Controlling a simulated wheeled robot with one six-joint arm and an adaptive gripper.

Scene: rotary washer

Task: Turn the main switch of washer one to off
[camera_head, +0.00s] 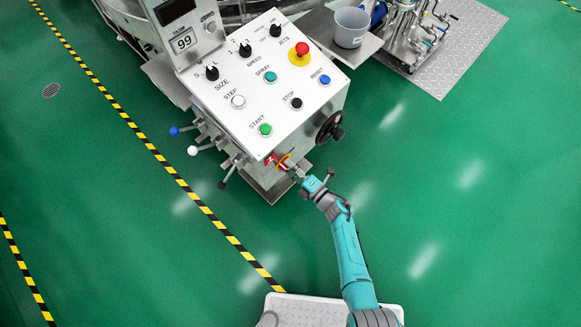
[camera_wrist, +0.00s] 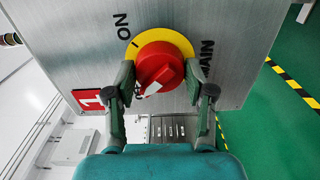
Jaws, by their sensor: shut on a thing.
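The main switch is a red rotary knob (camera_wrist: 160,62) on a yellow round plate (camera_wrist: 163,36), on the metal front of the washer's panel. Beside it are an "ON" label (camera_wrist: 122,26), a "MAIN" label (camera_wrist: 207,62) and a red plate with a white 1 (camera_wrist: 90,99). The knob's white mark points to the lower left in the wrist view, near a label mostly hidden by knob and finger. My gripper (camera_wrist: 161,84) has a finger on each side of the knob and is shut on it. In the head view my gripper (camera_head: 297,172) reaches the switch (camera_head: 283,161) below the panel's front corner.
The sloped panel (camera_head: 240,99) above carries several buttons and dials and a red emergency stop (camera_head: 302,48). A black handwheel (camera_head: 330,127) sits to the right of the switch, and levers with ball ends (camera_head: 192,150) to the left. Green floor lies open to the right.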

